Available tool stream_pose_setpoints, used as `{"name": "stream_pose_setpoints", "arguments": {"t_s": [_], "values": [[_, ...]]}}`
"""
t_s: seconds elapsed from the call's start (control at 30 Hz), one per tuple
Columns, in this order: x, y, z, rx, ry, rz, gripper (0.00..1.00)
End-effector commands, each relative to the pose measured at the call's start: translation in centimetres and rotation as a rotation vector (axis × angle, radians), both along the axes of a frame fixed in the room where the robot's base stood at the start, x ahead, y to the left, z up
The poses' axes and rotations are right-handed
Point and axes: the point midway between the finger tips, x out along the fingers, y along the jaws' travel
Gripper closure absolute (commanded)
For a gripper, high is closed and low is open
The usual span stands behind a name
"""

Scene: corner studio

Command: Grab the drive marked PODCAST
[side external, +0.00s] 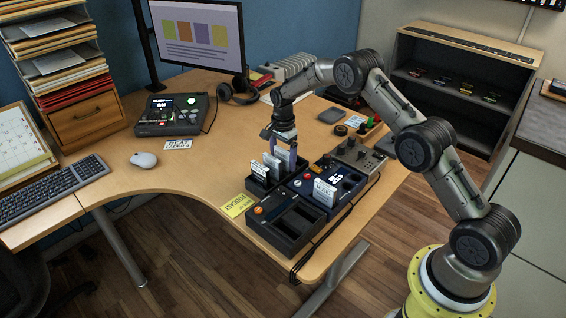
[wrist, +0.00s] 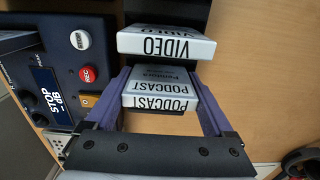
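The white drive marked PODCAST (wrist: 160,88) lies between the two purple fingers of my gripper (wrist: 160,100) in the wrist view. The fingers flank its left and right edges with no clear gap. Whether they press on it cannot be told. A white drive marked VIDEO (wrist: 166,43) stands just beyond it, apart from the fingers. In the side view my gripper (side external: 281,149) points down over the black rack (side external: 257,187), where several white drives (side external: 260,169) stand. Its fingers partly hide the rear drives there.
A black two-slot dock (side external: 286,226) stands in front, beside a yellow note (side external: 236,205). A grey mixer (side external: 357,157) is behind right.

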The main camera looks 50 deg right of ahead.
Motion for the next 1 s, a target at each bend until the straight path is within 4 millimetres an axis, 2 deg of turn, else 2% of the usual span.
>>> {"name": "stream_pose_setpoints", "arguments": {"t_s": [0.03,0.13,0.37,0.53,0.73,0.87,1.0], "values": [[0.0,0.0,0.0,0.0,0.0,0.0,0.58],[0.0,0.0,0.1,0.0,-0.001,0.0,0.74],[0.1,0.0,0.1,0.0,-0.002,0.0,0.74],[0.1,0.0,0.9,0.0,-0.002,0.0,0.74],[0.1,0.0,3.5,-0.001,-0.005,0.0,0.74],[-1.3,0.3,5.0,-0.001,-0.003,0.0,0.74],[-3.2,0.7,7.3,-0.001,-0.004,0.0,0.74]]}}
